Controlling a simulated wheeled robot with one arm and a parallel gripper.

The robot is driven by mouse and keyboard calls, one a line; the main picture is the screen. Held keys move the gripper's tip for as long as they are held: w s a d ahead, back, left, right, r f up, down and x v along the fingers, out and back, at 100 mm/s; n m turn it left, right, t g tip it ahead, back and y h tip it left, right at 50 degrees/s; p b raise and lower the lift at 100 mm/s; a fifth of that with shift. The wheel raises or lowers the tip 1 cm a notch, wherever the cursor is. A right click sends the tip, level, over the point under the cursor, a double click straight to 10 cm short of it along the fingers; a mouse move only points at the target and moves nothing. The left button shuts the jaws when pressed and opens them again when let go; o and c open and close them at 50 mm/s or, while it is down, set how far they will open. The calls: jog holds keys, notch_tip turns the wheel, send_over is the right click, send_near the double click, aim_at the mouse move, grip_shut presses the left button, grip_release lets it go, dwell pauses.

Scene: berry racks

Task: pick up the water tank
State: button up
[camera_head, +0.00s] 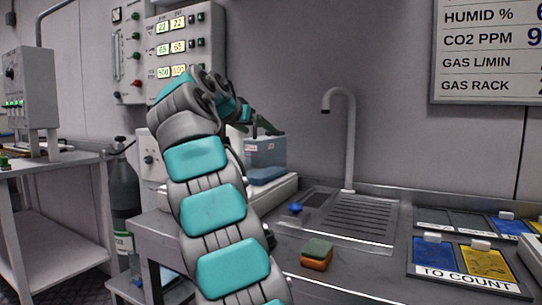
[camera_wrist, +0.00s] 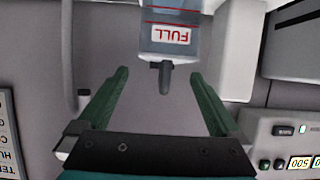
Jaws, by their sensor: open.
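The water tank (camera_head: 267,154) is a translucent bluish box with a small label. In the head view it stands on a white unit (camera_head: 283,188) beside the sink, partly behind my arm. In the wrist view the tank (camera_wrist: 170,15) is at the top, its red FULL label upside down, with a dark grey knob or spout pointing toward my gripper. My gripper (camera_wrist: 160,74) is open, its two green fingers on either side of the knob's line in the picture. I cannot tell how deep the knob is between them. In the head view my arm hides most of the gripper.
A sink with a tall tap (camera_head: 349,140) and a drainer is right of the tank. A sponge (camera_head: 317,254) and a blue cap (camera_head: 295,208) lie on the counter. A TO COUNT tray (camera_head: 465,283) is at the right. A control panel (camera_head: 178,50) is on the wall behind.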

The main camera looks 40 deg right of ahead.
jog(key=x, duration=0.5)
jog(key=p+x, duration=0.1)
jog(key=x, duration=0.1)
jog(key=shift+w, duration=0.4)
grip_shut()
dwell(0.5)
